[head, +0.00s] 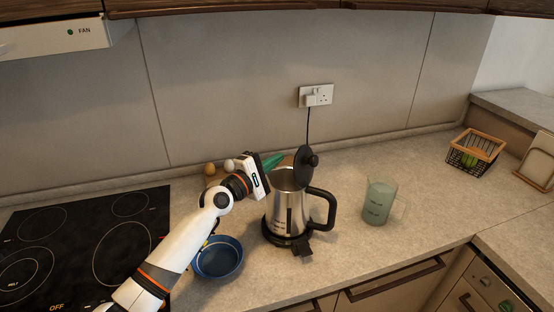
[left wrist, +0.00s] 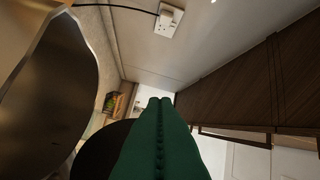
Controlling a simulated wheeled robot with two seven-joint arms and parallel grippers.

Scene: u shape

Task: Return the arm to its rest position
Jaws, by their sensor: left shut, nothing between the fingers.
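My left arm (head: 165,262) reaches in from the lower left of the head view. Its gripper (head: 274,161) is beside and behind the kettle's open top, with green fingers shut together and empty. The shut fingers (left wrist: 160,135) fill the lower middle of the left wrist view. The steel kettle (head: 289,212) stands upright on its black base, and its dark lid (head: 305,165) is raised. The kettle's steel wall (left wrist: 80,45) is close at the left of the wrist view. A dark round shape, probably the lid, is partly hidden behind the fingers there. My right gripper is not in view.
A blue bowl (head: 219,259) sits left of the kettle, near the forearm. A greenish mug (head: 379,202) stands to the right. Eggs (head: 229,165) lie behind the arm. A black cooktop (head: 85,245) is at left, a wire basket (head: 476,152) at far right. Counter right of the mug is clear.

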